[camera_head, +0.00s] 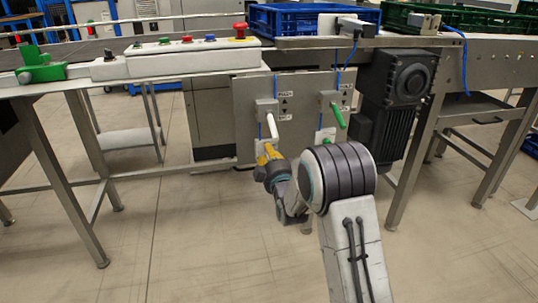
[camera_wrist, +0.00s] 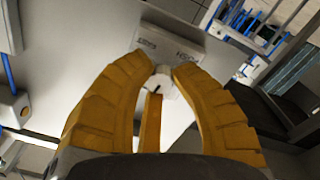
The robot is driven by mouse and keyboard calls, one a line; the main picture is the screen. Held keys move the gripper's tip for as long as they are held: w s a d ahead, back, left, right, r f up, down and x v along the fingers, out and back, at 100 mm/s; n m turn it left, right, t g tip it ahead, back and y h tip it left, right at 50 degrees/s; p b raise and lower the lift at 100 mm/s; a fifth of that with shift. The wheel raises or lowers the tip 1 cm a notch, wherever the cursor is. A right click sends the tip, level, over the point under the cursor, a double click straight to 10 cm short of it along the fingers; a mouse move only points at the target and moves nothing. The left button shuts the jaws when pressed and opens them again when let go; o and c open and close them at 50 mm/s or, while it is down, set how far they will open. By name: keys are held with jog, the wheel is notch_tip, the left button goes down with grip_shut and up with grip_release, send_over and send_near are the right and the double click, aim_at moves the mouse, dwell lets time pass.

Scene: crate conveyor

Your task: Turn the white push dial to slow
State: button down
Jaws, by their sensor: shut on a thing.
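The white push dial (camera_wrist: 161,84) shows between my yellow fingertips in the wrist view, with part of it hidden by them. It sits on a light panel below a pale label plate (camera_wrist: 172,45), whose small print I cannot read for sure. My gripper (camera_wrist: 160,75) is shut on the dial. In the head view my gripper (camera_head: 266,150) is at the grey front panel (camera_head: 243,110), just below a white lever (camera_head: 271,124), and it hides the dial there. I cannot tell the dial's setting.
A green lever (camera_head: 338,115) sticks out to the right of the white one, above a small plate (camera_head: 325,136). A dark motor (camera_head: 395,95) hangs further right. Conveyor legs (camera_head: 65,175) stand at the left. The button box (camera_head: 190,55) is above. The floor in front is clear.

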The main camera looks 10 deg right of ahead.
jog(key=shift+a+r+n, duration=0.1)
jog(key=shift+r+n, duration=0.25)
jog(key=shift+n, duration=0.35)
jog(key=c, duration=1.4)
grip_release()
jog(key=shift+c, duration=0.2)
jog(key=o, duration=0.4)
jog(key=shift+f, duration=0.2)
jog(key=shift+s, duration=6)
